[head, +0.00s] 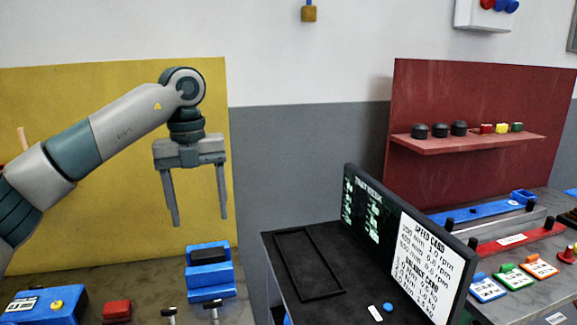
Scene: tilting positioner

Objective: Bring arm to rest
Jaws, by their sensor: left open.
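My left arm comes in from the left in the head view, bent at the elbow and raised. My left gripper (199,222) points down with its two fingers spread apart and nothing between them. It hangs in front of the yellow panel (110,100), above a blue block with a dark top (208,270) and apart from it. My right gripper is not in view.
A dark stand with a screen and speed card (411,250) is to the right of the gripper. Left bench holds a blue box (45,305) and red block (116,309). A red panel (480,180) with a shelf (470,142) stands at right.

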